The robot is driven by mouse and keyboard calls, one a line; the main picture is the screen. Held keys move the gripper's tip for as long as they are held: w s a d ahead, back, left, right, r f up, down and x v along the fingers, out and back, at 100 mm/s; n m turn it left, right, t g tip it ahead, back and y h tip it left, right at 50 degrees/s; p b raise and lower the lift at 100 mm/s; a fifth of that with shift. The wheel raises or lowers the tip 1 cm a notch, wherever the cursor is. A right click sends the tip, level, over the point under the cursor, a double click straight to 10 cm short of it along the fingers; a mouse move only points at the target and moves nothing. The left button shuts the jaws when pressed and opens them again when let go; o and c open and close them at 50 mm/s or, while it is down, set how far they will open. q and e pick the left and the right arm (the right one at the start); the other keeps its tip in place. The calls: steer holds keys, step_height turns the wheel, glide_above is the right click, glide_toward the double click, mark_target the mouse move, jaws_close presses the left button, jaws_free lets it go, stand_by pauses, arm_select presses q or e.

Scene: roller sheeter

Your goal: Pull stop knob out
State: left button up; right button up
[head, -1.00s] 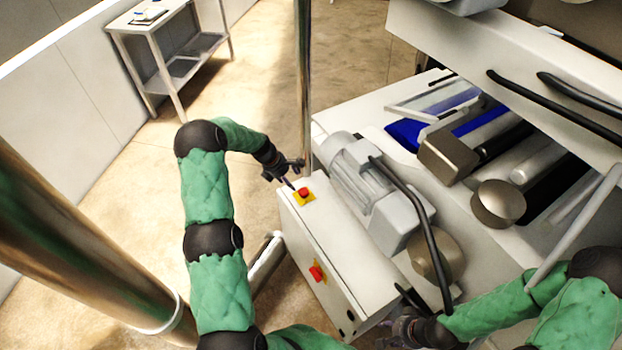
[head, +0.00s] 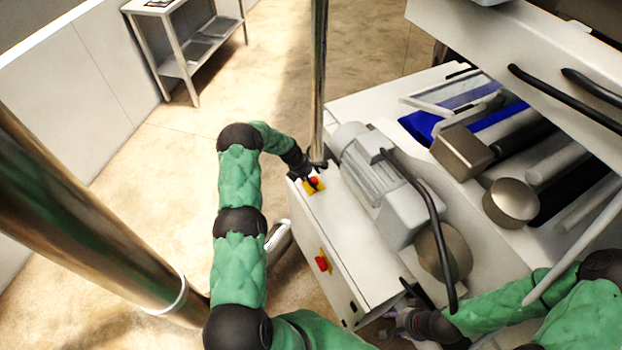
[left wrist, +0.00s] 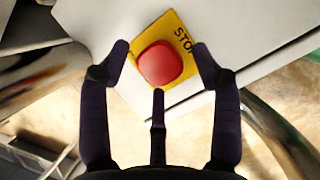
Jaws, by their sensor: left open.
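The red stop knob (left wrist: 160,64) sits on a yellow plate marked STOP (left wrist: 183,35) on top of the white control box (head: 335,230). In the head view the knob (head: 314,181) is partly covered by my left gripper (head: 316,178). In the left wrist view my left gripper (left wrist: 160,70) is open, with its dark fingers on both sides of the knob and a third finger below it. I cannot tell if any finger touches it. My right gripper (head: 405,322) is low in the head view beside the box, and its fingers are hard to make out.
A red switch on a yellow plate (head: 322,262) is on the box's front side. A grey motor (head: 385,185) stands right of the knob, with a black handle bar. A metal post (head: 319,80) rises behind my left gripper. A shelf table (head: 190,45) stands far back left.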

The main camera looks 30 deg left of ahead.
arm_select(q)
steer(key=shift+c, duration=0.3)
steer(key=shift+f, duration=0.1)
jaws_close()
steer(key=shift+r, duration=0.5)
steer(key=shift+w, duration=0.15)
steer(key=shift+r, duration=0.1)
